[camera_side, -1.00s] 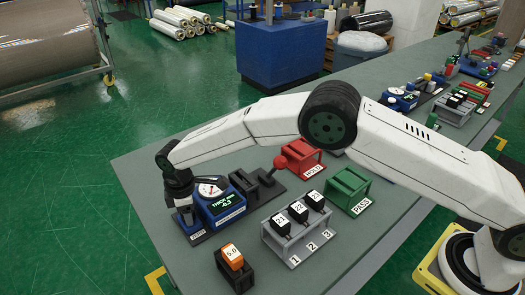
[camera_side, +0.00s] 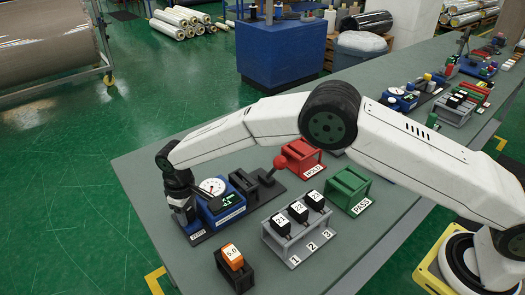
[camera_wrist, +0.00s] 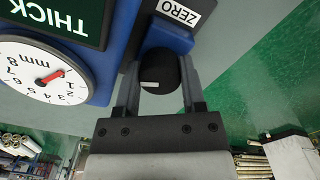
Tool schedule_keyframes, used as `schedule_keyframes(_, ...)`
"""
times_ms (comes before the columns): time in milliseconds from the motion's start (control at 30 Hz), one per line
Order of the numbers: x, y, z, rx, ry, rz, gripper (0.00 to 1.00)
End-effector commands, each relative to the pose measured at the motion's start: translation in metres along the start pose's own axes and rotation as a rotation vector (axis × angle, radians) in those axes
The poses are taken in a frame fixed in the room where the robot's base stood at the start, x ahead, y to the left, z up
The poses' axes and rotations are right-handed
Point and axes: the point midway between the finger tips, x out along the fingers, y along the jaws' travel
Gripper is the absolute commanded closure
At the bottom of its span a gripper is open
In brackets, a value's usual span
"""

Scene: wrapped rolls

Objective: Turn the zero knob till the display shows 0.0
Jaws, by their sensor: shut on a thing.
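The zero knob (camera_wrist: 160,68) is black with a white mark, beside the ZERO label (camera_wrist: 180,12) in the wrist view. My gripper (camera_wrist: 162,74) is shut on it, one finger on each side. In the side view my gripper (camera_side: 183,212) points down at the left end of the blue thickness gauge (camera_side: 222,211) and hides the knob. The wrist view shows only the word THICK on the display panel (camera_wrist: 72,18). The white dial (camera_wrist: 45,70) has a red needle.
An orange block marked 5.0 (camera_side: 232,256) sits in a dark holder in front. A grey rack (camera_side: 290,240) holds numbered black blocks. A red HOLD stand (camera_side: 301,155), a green PASS stand (camera_side: 349,188) and a red-knobbed lever (camera_side: 279,162) stand to the right.

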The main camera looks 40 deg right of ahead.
Motion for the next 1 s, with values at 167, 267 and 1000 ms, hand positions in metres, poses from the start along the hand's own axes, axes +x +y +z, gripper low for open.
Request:
schedule_keyframes(167, 0.0001, 0.0003, 0.0005, 0.004, -0.002, 0.0, 1.0)
schedule_keyframes(267, 0.0001, 0.0002, 0.0005, 0.004, -0.002, 0.0, 1.0)
schedule_keyframes(1000, 0.0001, 0.0038, 0.0003, -0.001, -0.001, 0.004, 0.13)
